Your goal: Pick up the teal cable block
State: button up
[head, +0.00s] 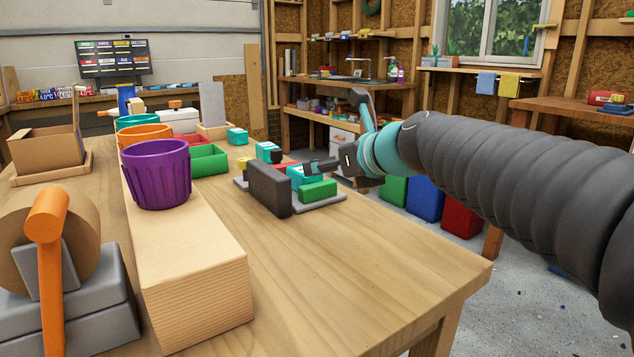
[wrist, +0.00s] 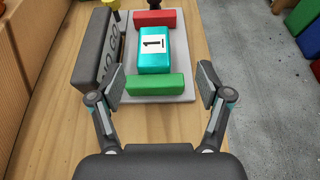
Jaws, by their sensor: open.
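The teal cable block (wrist: 151,61) with a white label reading "1" lies on a grey plate (wrist: 185,70), between a red block (wrist: 159,18) and a green block (wrist: 135,86). In the head view the teal block (head: 297,180) is partly hidden behind the green block (head: 318,190) and my gripper. My gripper (wrist: 162,84) is open and empty. In the wrist view its fingertips appear on either side of the green block, with the teal block farther ahead between them. In the head view my gripper (head: 322,167) hangs over the plate; its exact height is unclear.
A dark upright panel (head: 270,189) with white lettering stands along the plate's left side. Other teal blocks (head: 237,136) lie farther back. Purple (head: 156,175), orange and teal cups stand on a wooden beam (head: 190,270). The table's front right is clear.

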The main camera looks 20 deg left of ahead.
aim_at(301, 167)
jog(key=x, duration=0.4)
jog(key=shift+w+a+f, duration=0.1)
jog(key=shift+a+f, duration=0.05)
jog(key=shift+a, duration=0.1)
jog(key=shift+s+a+b+x, duration=0.1)
jog(key=shift+a+b+x, duration=0.05)
jog(key=shift+x, duration=1.15)
jog(key=shift+s+a+b+x, duration=0.15)
jog(key=shift+x, duration=1.2)
jog(key=c, duration=1.4)
jog(key=shift+r+p, duration=0.3)
jog(key=shift+r, duration=0.35)
notch_tip(301, 167, up, 4)
jog(key=shift+f+p, duration=0.2)
jog(key=shift+p, duration=0.75)
jog(key=w+r+p, duration=0.1)
jog(key=w+r, duration=0.1)
jog(key=w, duration=0.2)
jog(key=w+d+r+p, duration=0.1)
jog(key=w+r, duration=0.1)
jog(key=w, duration=0.1)
jog(key=w+r+p, duration=0.1)
jog(key=w+r, duration=0.1)
jog(key=w, duration=0.2)
jog(key=shift+w+d+r+p, duration=0.25)
jog(key=shift+w+d+p, duration=0.05)
jog(key=shift+p, duration=0.1)
